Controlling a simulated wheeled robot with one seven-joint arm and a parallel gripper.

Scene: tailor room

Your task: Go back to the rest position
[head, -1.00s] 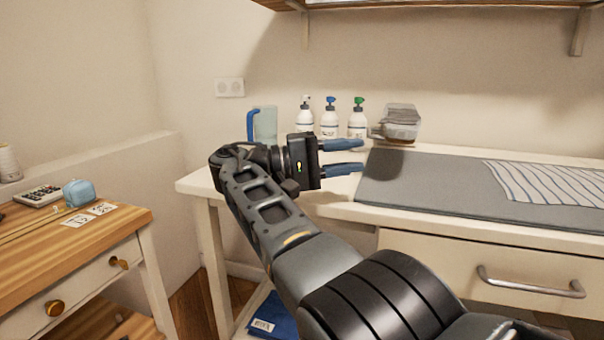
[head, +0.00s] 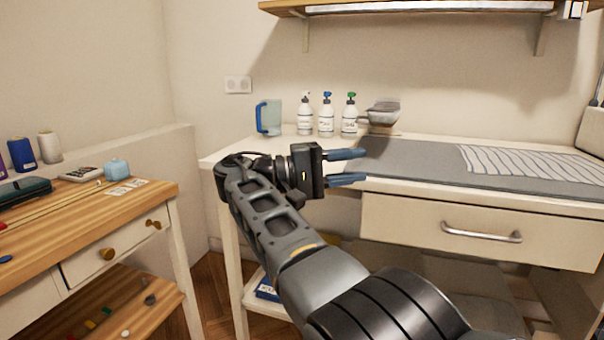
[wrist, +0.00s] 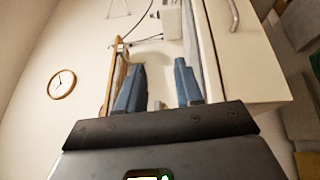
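My gripper (head: 352,167) is in the middle of the head view, pointing right, in front of the white table's left part. Its two blue fingers are apart with nothing between them. The wrist view also shows the open fingers (wrist: 160,88), with no object held. My arm reaches up from the bottom right of the head view.
The white table (head: 214,158) holds a blue-handled jug (head: 270,117), three pump bottles (head: 326,116), an iron-like object (head: 384,112) and a grey mat (head: 410,157) with striped cloth (head: 530,163). A wooden desk (head: 75,232) stands left. A shelf (head: 420,9) hangs above.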

